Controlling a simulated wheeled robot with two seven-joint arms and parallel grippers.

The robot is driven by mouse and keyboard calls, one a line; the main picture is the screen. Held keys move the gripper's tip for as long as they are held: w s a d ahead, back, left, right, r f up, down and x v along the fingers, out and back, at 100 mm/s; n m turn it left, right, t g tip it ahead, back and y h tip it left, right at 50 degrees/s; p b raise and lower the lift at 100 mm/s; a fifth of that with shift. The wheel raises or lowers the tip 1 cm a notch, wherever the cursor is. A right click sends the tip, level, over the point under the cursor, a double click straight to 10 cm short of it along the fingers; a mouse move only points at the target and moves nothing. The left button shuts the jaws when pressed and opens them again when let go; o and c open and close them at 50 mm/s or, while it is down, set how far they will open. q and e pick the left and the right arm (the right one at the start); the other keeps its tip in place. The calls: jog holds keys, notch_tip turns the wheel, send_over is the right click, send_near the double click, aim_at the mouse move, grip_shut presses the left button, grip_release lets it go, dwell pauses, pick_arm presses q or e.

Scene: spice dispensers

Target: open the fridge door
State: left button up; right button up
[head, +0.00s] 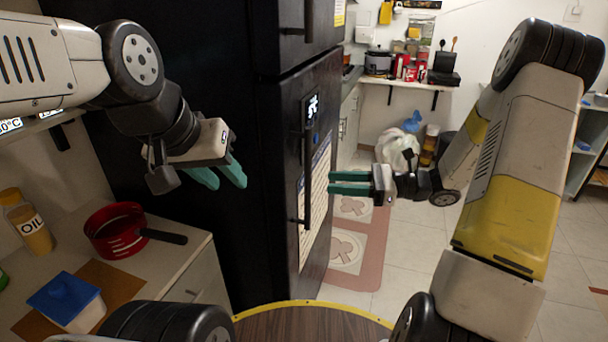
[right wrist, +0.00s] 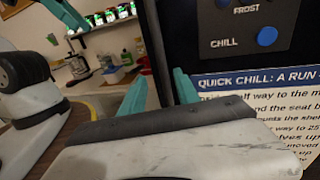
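The tall black fridge (head: 275,180) stands in the middle of the head view, its main door (head: 318,110) closed and facing right. A long vertical dark handle (head: 307,165) runs down this door. My right gripper (head: 329,183) is open and empty just right of the handle, with its teal fingers pointing at it. My left gripper (head: 225,184) is open and empty, left of the handle, before the fridge's side.
A counter (head: 180,255) at the left holds a red pan (head: 115,230), an oil bottle (head: 30,225) and a blue-lidded box (head: 68,302). A smaller upper door with its own handle (head: 308,20) sits above. Tiled floor (head: 400,260) is open at the right.

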jog(key=w+a, duration=0.1)
jog(key=a, duration=0.6)
jog(key=shift+w+a+f+m, duration=0.2)
jog(key=shift+a+m, duration=0.1)
jog(key=shift+a, duration=0.05)
jog(key=shift+c, duration=0.5)
grip_shut()
dwell(0.7)
